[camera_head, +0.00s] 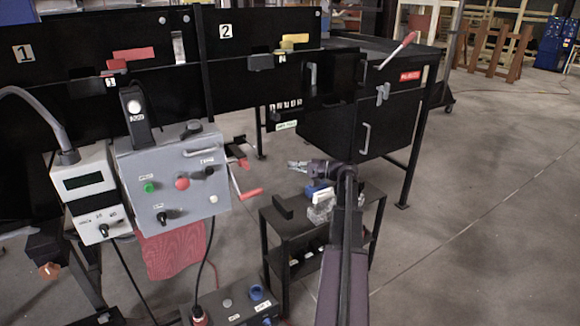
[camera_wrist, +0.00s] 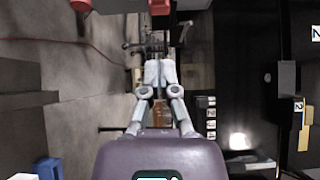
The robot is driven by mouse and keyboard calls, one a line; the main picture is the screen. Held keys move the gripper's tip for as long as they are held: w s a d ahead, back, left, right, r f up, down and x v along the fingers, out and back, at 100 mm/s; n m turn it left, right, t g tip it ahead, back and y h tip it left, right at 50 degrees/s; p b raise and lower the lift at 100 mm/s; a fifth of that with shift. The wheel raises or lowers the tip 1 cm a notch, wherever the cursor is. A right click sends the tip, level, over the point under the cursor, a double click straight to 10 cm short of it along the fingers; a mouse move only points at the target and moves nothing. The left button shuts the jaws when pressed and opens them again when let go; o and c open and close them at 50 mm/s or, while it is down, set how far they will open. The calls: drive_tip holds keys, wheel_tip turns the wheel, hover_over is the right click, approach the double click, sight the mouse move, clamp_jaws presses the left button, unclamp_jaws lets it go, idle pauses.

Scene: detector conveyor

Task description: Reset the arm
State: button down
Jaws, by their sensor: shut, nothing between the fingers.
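My arm reaches forward from the bottom of the head view, and my gripper (camera_head: 297,164) sits at its end, pointing left. It is above the back of a small black cart and right of the grey control box. In the wrist view my gripper (camera_wrist: 159,72) shows with its two grey fingers together and nothing between them. The wrist picture is turned on its side, with the floor on the left and black panels on the right.
A grey control box (camera_head: 175,178) with a red crank handle (camera_head: 247,193) stands left. A small black cart (camera_head: 290,225) holds several small items below my gripper. A black cabinet (camera_head: 340,125) stands behind. Open floor (camera_head: 470,220) lies to the right.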

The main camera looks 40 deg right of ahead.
idle(0.4)
drive_tip(key=w+a+f+n+g, duration=0.2)
drive_tip(key=a+f+g, duration=0.25)
drive_tip(key=a, duration=0.85)
drive_tip(key=w+a+f+n+g, duration=0.2)
drive_tip(key=a+f+n+g, duration=0.3)
drive_tip(key=a, duration=0.8)
drive_tip(key=s+a+f+n+g+h, duration=0.2)
drive_tip(key=s+a+f+h, duration=0.15)
drive_tip(key=a, duration=0.45)
drive_tip(key=s+a+f+n+g+h, duration=0.1)
drive_tip(key=s+a+f+g+h, duration=0.15)
drive_tip(key=s+a, duration=0.35)
drive_tip(key=s+a+f+n+g+h, duration=0.1)
drive_tip(key=s+a+f+n+h, duration=0.2)
drive_tip(key=a, duration=0.6)
wheel_tip(320, 180, up, 25)
drive_tip(key=m+p, duration=0.1)
drive_tip(key=p, duration=2.4)
drive_tip(key=shift+w+h, duration=0.3)
drive_tip(key=shift+w, duration=0.05)
